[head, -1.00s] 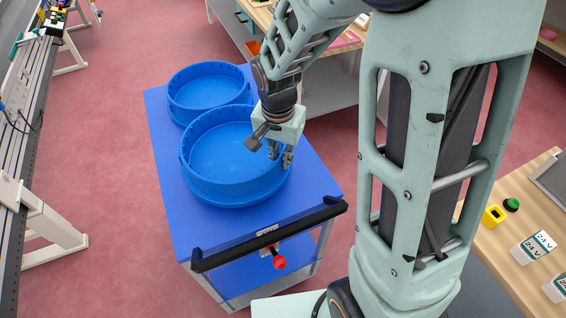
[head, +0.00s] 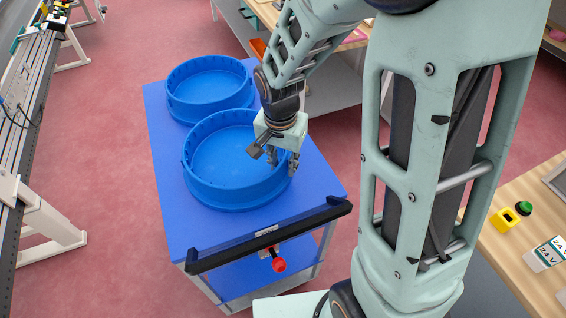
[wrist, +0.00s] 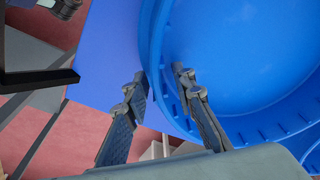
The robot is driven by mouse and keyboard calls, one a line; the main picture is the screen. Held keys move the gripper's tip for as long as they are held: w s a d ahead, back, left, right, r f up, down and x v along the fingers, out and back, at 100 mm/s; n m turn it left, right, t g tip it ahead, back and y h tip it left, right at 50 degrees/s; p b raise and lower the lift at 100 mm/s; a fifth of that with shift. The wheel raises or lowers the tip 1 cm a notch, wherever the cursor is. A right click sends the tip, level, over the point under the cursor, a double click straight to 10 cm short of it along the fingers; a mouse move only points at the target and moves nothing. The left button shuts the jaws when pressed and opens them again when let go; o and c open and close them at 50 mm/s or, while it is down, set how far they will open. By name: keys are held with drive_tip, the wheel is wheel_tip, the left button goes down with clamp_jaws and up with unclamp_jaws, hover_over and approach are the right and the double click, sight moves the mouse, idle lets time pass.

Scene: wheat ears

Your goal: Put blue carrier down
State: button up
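The blue carrier (head: 215,190), a round open tub, sits level on the blue top of the cart, towards its front. It appears to rest on the top. My gripper (head: 283,162) is at its right side, pointing down over the rim. In the wrist view my gripper (wrist: 160,78) has one finger outside the wall and one inside, with the carrier's wall (wrist: 153,35) between them. The fingers stand apart and look loose around the wall. The inside of the carrier is empty where it shows.
A second blue carrier (head: 180,105) stands just behind, on the same blue cart top (head: 165,160). A black handle bar (head: 270,238) runs along the cart's front edge, with a red knob (head: 279,265) below. A wooden bench (head: 500,255) is at the right, a conveyor (head: 30,120) at the left.

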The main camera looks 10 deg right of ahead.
drive_tip(key=shift+r, duration=0.15)
drive_tip(key=shift+r, duration=0.25)
wheel_tip(320, 180, up, 11)
drive_tip(key=s, duration=0.1)
drive_tip(key=shift+s+a+r+p, duration=0.2)
drive_tip(key=shift+a+p, duration=0.05)
drive_tip(key=shift+p, duration=0.15)
drive_tip(key=shift+w+a, duration=0.1)
